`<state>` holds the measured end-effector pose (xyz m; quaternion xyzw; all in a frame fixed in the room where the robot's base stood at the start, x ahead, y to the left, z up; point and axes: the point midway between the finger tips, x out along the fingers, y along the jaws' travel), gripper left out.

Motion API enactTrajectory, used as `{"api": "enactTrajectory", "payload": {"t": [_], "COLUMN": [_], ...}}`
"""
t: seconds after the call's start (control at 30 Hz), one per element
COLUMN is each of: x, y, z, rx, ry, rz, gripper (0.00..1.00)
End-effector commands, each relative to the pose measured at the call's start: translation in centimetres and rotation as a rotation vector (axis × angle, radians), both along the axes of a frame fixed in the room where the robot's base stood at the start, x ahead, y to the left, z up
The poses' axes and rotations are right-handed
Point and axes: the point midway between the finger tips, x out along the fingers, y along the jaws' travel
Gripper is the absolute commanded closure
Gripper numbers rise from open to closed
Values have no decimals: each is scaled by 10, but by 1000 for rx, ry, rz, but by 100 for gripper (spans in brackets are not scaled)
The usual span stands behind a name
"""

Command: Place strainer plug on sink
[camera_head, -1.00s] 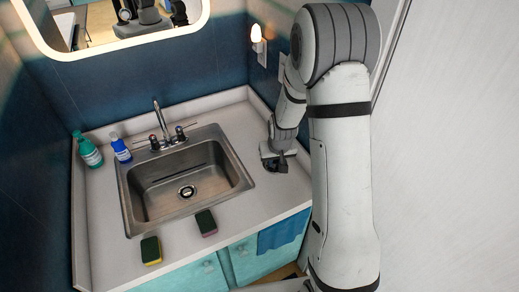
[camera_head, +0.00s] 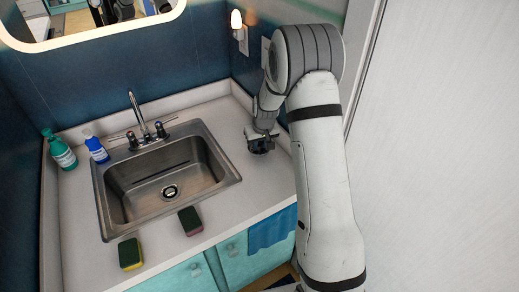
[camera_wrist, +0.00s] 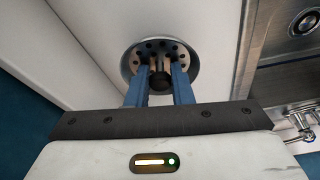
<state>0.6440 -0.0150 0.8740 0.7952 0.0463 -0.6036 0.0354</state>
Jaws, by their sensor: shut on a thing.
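The strainer plug (camera_wrist: 160,52) is a round metal disc with holes around its rim and a dark knob in the middle. In the wrist view my gripper (camera_wrist: 160,85) has its two blue fingers shut on that knob. In the head view my gripper (camera_head: 260,143) is over the counter to the right of the sink, and the plug is hard to make out there. I cannot tell whether the plug touches the counter. The steel sink (camera_head: 150,197) is an empty basin with an open drain (camera_head: 171,192) in its floor. The sink also shows in the wrist view (camera_wrist: 285,75).
A faucet (camera_head: 140,115) with two handles stands behind the basin. A green bottle (camera_head: 62,153) and a blue bottle (camera_head: 97,152) stand at left. Two sponges, one yellow-green (camera_head: 130,254) and one dark red (camera_head: 190,221), lie on the front counter. A wall (camera_head: 440,180) closes the right side.

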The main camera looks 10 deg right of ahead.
Motion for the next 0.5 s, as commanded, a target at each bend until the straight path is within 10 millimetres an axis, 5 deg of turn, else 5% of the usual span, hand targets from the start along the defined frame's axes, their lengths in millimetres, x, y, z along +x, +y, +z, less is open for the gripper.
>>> {"api": "enactTrajectory", "payload": {"t": [0.23, 0.5], "x": [-1, -1], "y": [0, -1], "z": [-32, -35], "rx": [0, -1], "ry": [3, 1], "rz": [0, -1], "gripper": [100, 100]}}
